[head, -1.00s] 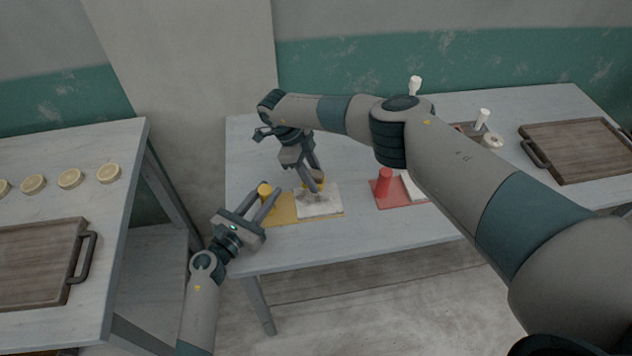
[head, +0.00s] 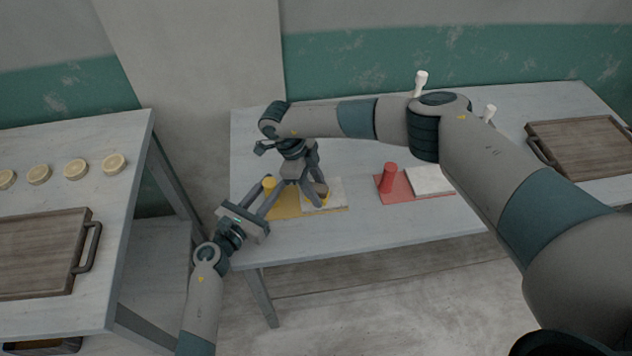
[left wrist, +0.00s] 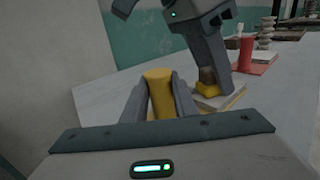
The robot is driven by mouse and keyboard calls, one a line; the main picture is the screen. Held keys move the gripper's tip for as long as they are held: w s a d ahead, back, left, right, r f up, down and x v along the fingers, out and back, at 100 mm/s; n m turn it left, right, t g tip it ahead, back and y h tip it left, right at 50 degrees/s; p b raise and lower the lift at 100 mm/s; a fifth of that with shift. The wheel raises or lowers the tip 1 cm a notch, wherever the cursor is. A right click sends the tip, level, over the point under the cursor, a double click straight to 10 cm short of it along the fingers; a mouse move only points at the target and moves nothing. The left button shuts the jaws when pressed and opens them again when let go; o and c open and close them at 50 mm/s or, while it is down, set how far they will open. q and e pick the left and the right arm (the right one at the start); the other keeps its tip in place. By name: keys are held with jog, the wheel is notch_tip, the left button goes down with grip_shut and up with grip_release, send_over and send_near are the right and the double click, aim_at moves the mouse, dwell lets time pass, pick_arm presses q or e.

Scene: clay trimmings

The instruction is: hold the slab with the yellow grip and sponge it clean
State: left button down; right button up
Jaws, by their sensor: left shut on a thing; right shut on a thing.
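The yellow grip (head: 269,183) is an upright post on a yellow board (head: 285,208). A pale slab (head: 338,190) lies at the board's right part. My left gripper (head: 271,190) is shut around the yellow grip; its fingers stand on either side of the post in the left wrist view (left wrist: 160,95). My right gripper (head: 318,197) points down over the slab, shut on a yellow and brown sponge (left wrist: 207,89), which appears to rest on the slab. My right gripper and the sponge hide part of the slab, so I cannot tell how clean it is.
A red board with a red post (head: 388,178) and a white slab (head: 431,180) lies to the right. White upright items (head: 421,84) stand behind my right arm. A wooden tray (head: 580,150) is at far right. A left table holds another tray (head: 40,255) and round discs (head: 114,164).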

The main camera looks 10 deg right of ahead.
jog(key=shift+s+a, duration=0.25)
jog(key=shift+s, duration=0.05)
jog(key=shift+a, duration=0.35)
jog(key=shift+w+a, duration=0.2)
jog(key=shift+w, duration=3.4)
notch_tip(320, 180, up, 8)
pick_arm(q)
jog(key=c, duration=1.4)
grip_release()
jog(key=shift+o, duration=0.2)
jog(key=shift+a, duration=0.1)
jog(key=v, duration=1.2)
pick_arm(e)
jog(key=shift+r, duration=0.1)
